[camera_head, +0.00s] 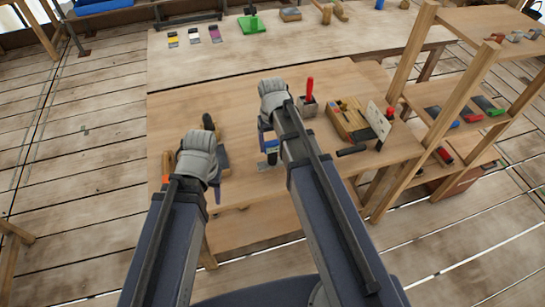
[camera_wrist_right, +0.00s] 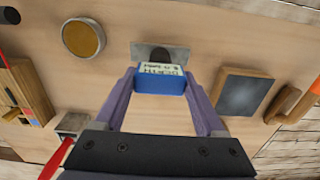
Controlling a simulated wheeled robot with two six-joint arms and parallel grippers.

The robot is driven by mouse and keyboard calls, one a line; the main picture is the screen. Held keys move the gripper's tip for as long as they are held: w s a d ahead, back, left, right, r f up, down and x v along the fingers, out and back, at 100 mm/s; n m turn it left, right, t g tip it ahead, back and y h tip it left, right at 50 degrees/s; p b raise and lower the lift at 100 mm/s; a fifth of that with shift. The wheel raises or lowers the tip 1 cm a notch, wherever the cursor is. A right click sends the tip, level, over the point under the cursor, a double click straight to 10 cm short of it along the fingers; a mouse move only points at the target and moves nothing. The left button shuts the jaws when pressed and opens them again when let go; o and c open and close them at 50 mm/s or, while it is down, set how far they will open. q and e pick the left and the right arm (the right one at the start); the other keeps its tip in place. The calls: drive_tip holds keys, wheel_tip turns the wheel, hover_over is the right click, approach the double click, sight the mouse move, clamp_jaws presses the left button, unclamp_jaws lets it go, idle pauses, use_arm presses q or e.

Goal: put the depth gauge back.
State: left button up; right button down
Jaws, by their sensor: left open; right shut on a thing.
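The depth gauge (camera_wrist_right: 160,80) is a small blue block with a lettered pale label. It sits between the fingertips of my right gripper (camera_wrist_right: 158,84), which is shut on it. In the head view the gauge (camera_head: 271,147) shows blue beside my right forearm, with my right gripper (camera_head: 267,138) around it.
A red-handled tool (camera_head: 310,88) stands in a holder, near a wooden box (camera_head: 350,118) of tools. Shelves (camera_head: 455,90) rise at the right.

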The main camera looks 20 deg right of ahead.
sight(272, 150)
wheel_tip(272, 150, down, 4)
drive_tip(key=b, duration=0.3)
drive_tip(key=shift+b, duration=0.4)
drive_tip(key=shift+r, duration=0.1)
unclamp_jaws()
